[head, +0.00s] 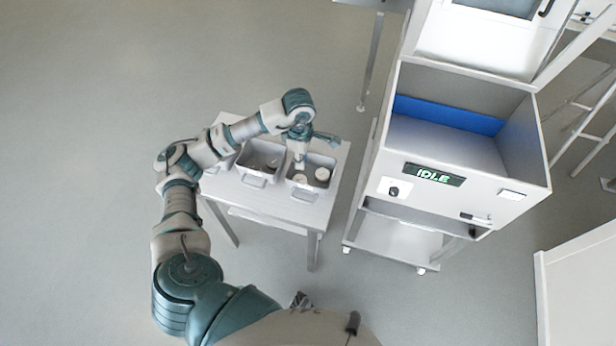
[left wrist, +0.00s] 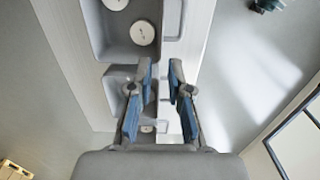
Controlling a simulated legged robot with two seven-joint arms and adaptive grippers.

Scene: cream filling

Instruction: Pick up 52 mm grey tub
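Round tubs with pale lids stand in the right grey bin (head: 304,194) on the table: one tub (head: 322,173) at its right side and another tub (head: 300,177) nearer its middle. Sizes and body colours cannot be told. In the left wrist view, one lidded tub (left wrist: 142,33) sits in a bin corner and another tub (left wrist: 115,3) is cut by the top edge. My left gripper (head: 300,161) points down over the right bin. Its blue-padded fingers (left wrist: 160,88) are apart with nothing held between them. My right gripper is not in view.
A middle grey bin (head: 254,181) stands left of the right bin on the light table (head: 307,215). A machine with an open chamber (head: 445,145) and a display reading IDLE (head: 434,174) stands to the right. The floor left of the table is clear.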

